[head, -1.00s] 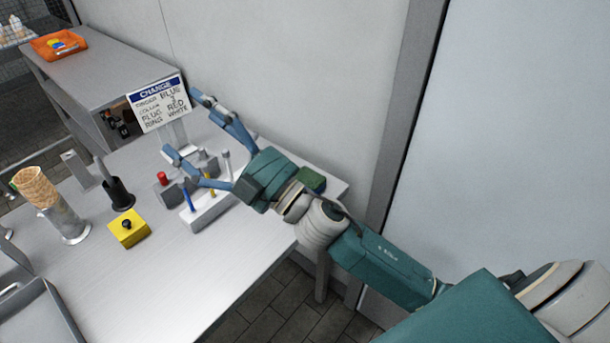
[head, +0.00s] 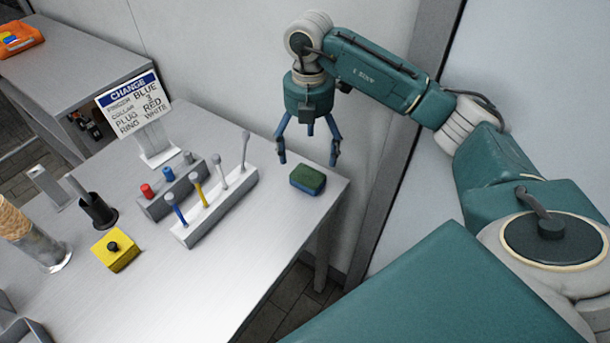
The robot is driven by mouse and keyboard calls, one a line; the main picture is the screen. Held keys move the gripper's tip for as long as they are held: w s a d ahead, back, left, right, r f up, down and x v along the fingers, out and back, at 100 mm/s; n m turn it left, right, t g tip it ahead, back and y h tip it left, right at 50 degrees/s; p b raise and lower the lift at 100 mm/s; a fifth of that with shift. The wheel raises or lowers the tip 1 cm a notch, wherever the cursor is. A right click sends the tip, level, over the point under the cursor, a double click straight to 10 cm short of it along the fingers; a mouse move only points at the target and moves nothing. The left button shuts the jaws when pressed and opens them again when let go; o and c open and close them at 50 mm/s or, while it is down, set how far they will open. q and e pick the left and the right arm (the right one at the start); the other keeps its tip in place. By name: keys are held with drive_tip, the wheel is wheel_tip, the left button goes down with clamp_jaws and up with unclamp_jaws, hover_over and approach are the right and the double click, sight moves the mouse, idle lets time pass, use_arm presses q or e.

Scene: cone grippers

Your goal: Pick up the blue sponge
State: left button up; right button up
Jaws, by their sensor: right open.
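The blue sponge (head: 306,182) lies flat near the right end of the grey table. It has a green top layer and a blue lower part. My right gripper (head: 308,160) points down with its blue fingers spread, open and empty. In the picture its fingertips are just above the sponge, one to each side. I cannot tell the exact height gap. My left gripper is not in view.
A white block with several coloured pegs (head: 212,213) and a grey block with plugs (head: 158,206) stand left of the sponge. A sign (head: 134,103), a yellow button box (head: 115,252) and a cone holder (head: 47,252) are farther left. The table edge is close to the sponge.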

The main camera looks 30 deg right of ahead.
sight(308, 175)
wheel_tip(308, 175, down, 4)
drive_tip(key=shift+r, duration=0.1)
drive_tip(key=f+p, duration=0.1)
drive_tip(key=f, duration=0.1)
drive_tip(key=f+p, duration=0.1)
drive_tip(key=f, duration=0.2)
drive_tip(key=shift+w+d+f, duration=0.1)
drive_tip(key=shift+w+f, duration=0.1)
drive_tip(key=shift+f, duration=0.2)
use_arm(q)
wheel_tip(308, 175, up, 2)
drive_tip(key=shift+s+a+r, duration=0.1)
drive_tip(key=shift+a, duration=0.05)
use_arm(e)
drive_tip(key=c, duration=1.1)
